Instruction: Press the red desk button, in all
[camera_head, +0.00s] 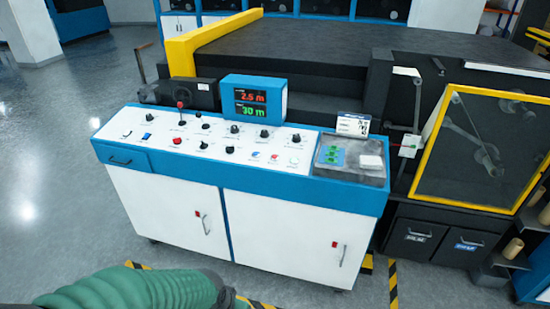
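The control desk (240,178) has a blue frame and a white sloped top and stands in front of me. A small red button (177,141) sits on the left part of its top. Behind it a red-topped lever (180,105) stands upright. Nothing touches the red button, and it is in plain view. A green ribbed sleeve, which looks like part of my arm, crosses the bottom left of the view, well short of the desk top. No gripper fingers show for either arm.
Several black knobs, a blue display box (254,98) and a dark tray (350,160) share the desk top. A black machine with a yellow-framed guard (480,148) stands at the right. Open grey floor (50,190) lies left of the desk.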

